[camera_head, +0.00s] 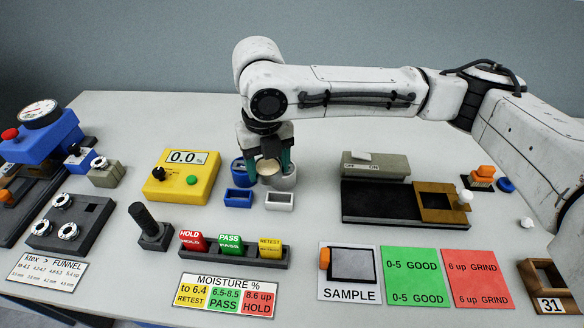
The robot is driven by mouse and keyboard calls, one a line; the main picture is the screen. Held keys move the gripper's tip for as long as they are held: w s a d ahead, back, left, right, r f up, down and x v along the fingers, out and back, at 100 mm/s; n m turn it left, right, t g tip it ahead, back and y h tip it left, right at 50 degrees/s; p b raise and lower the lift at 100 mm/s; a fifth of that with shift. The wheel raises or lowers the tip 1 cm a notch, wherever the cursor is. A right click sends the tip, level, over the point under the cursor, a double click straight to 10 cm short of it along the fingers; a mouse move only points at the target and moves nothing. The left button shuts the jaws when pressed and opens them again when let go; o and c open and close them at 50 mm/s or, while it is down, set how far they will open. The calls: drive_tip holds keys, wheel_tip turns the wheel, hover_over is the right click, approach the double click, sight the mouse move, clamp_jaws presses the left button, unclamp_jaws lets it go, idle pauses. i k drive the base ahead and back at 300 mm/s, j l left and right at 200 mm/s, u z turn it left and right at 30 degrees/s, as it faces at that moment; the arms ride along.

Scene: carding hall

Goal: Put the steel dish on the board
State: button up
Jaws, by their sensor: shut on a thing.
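My gripper (267,160) points down at the middle of the table, its dark green fingers on either side of a small round dish (268,170) with a pale top. It is shut on this dish, which I take for the steel dish. The fingers partly hide it, and I cannot tell whether it is clear of the table. A grey round cup (287,181) and a blue round cup (238,168) stand close around the fingers. The white SAMPLE board (329,294), with a black-edged grey square and an orange block, lies front right of the gripper.
Blue (239,197) and white (279,201) rectangular trays sit just in front of the gripper. A yellow meter (181,178) is left, a dark wood-framed device (380,207) right.

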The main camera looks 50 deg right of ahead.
sight(375, 202)
drive_tip(key=k, duration=1.45)
